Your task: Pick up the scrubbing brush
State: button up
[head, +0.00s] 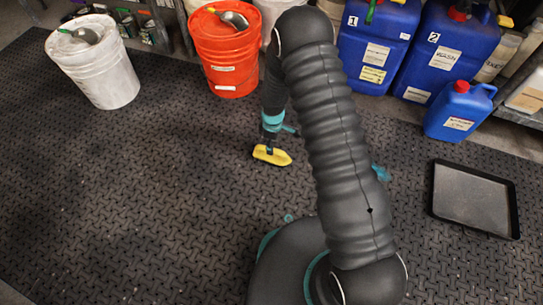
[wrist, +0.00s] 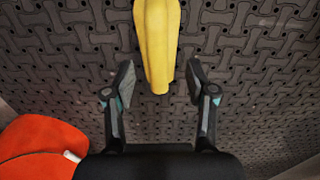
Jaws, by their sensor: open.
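The yellow scrubbing brush (head: 271,155) lies on the dark patterned floor mat, just below my gripper (head: 276,138) in the head view. In the wrist view the brush (wrist: 158,40) runs in from the top edge, and its near end reaches between the two fingers. My gripper (wrist: 160,80) is open, with a finger on each side of the brush and a visible gap to both. I cannot tell how high the fingertips are above the mat. Bristles do not show, and the far end of the brush is cut off in the wrist view.
An orange bucket (head: 226,58) with a scoop stands behind the brush, and a white bucket (head: 100,75) stands farther left. Blue jugs (head: 445,60) line the back right. A black tray (head: 474,198) lies at the right. The mat at left is clear.

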jog(key=shift+w+f+b, duration=0.15)
jog(key=shift+f+b, duration=0.25)
jog(key=shift+f, duration=2.45)
jog(key=shift+c, duration=0.2)
grip_shut()
